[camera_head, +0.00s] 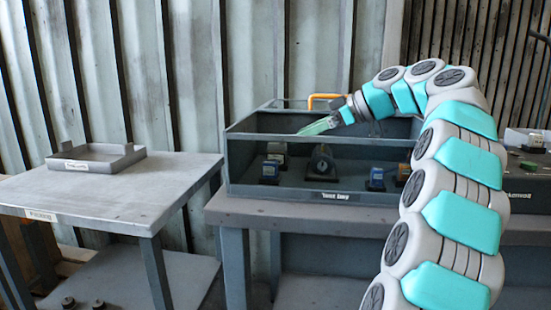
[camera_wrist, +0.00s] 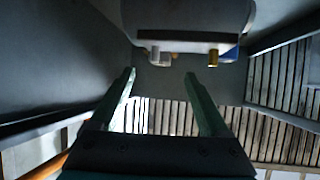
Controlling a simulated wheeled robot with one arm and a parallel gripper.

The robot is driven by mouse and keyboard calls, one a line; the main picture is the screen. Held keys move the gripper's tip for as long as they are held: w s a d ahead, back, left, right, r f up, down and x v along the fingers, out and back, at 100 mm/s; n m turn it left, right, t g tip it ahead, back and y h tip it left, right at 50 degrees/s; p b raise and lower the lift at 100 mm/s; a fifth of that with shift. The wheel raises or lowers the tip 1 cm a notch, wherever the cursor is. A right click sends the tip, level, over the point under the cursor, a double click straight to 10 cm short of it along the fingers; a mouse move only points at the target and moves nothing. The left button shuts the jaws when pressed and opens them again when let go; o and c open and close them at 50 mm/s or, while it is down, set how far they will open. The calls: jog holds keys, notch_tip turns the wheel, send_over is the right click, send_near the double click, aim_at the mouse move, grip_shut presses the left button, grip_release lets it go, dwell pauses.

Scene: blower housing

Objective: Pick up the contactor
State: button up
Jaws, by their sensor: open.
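My gripper (camera_head: 318,126) is at the top of the grey test bay (camera_head: 245,187), its green fingers pointing left. In the wrist view my gripper (camera_wrist: 160,76) is open, with nothing between its fingertips. A grey body with a dark plate and metal studs (camera_wrist: 187,36) is just beyond the fingertips there. Inside the bay are a white-topped block (camera_head: 277,149), a small dark-blue block (camera_head: 269,172), a dark rounded unit (camera_head: 322,163), a blue block (camera_head: 376,179) and an orange-marked block (camera_head: 403,172). I cannot tell which one is the contactor.
The bay has raised walls and a rim around its contents. A yellow-orange handle (camera_head: 326,97) stands behind it. A grey table (camera_head: 120,192) on the left holds a shallow, empty-looking tray (camera_head: 98,158). A dark labelled box (camera_head: 528,190) sits right of my arm.

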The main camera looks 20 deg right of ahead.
jog(key=shift+x, duration=2.85)
jog(key=shift+c, duration=0.2)
grip_shut()
jog(key=shift+r, duration=0.1)
